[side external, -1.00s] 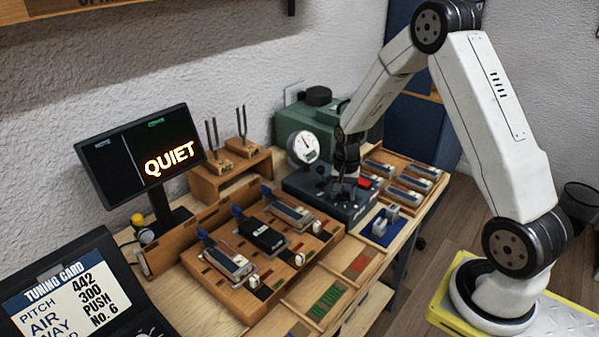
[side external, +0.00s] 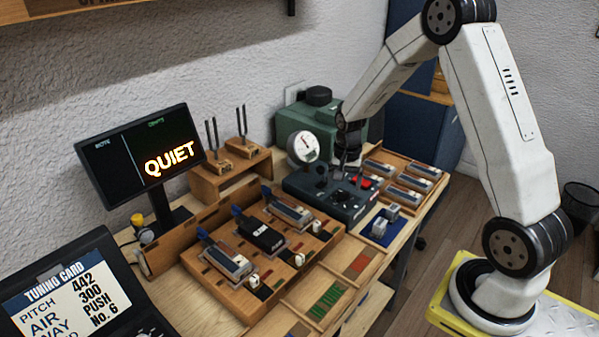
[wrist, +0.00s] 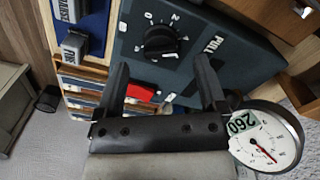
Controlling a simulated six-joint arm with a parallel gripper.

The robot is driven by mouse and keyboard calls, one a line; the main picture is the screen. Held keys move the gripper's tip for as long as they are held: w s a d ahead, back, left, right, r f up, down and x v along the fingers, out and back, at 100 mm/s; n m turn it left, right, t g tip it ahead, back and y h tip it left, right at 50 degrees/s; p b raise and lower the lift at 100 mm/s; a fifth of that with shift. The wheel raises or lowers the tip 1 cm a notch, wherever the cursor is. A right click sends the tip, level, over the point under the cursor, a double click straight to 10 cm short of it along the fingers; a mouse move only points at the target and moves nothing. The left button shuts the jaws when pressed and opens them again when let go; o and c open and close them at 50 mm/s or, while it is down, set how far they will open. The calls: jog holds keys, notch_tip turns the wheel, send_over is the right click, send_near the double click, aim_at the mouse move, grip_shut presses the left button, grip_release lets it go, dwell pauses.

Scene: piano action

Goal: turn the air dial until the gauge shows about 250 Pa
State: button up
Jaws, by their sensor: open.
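The air dial (wrist: 160,42) is a black round knob on the dark blue-grey control box (side external: 300,186), with a scale printed around it. My gripper (wrist: 161,65) is open and empty, its two black fingers apart, with the dial showing beyond the tips. In the side view my gripper (side external: 347,172) hangs above the box, apart from its top. The round white gauge (side external: 303,147) stands at the back of the box. In the wrist view the gauge (wrist: 266,140) has a red needle and a digital readout that appears to say 260.
A red button (wrist: 141,91) sits near the dial. A blue tray (side external: 378,229) with grey blocks and a wooden tray (side external: 405,175) of parts flank the box. A monitor (side external: 140,155) shows QUIET.

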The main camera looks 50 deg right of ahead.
aim_at(343, 192)
jog(key=shift+r, duration=2.25)
jog(key=s+a+n+t, duration=0.1)
jog(key=s+a+n, duration=0.4)
jog(key=a, duration=0.3)
jog(key=s+a+r+n+t, duration=0.1)
jog(key=s+a+n, duration=0.5)
jog(key=a+n, duration=0.1)
jog(key=shift+s+a+r+t, duration=0.2)
jog(key=shift+a+r+t, duration=0.1)
jog(key=shift+a, duration=0.6)
dwell(1.3)
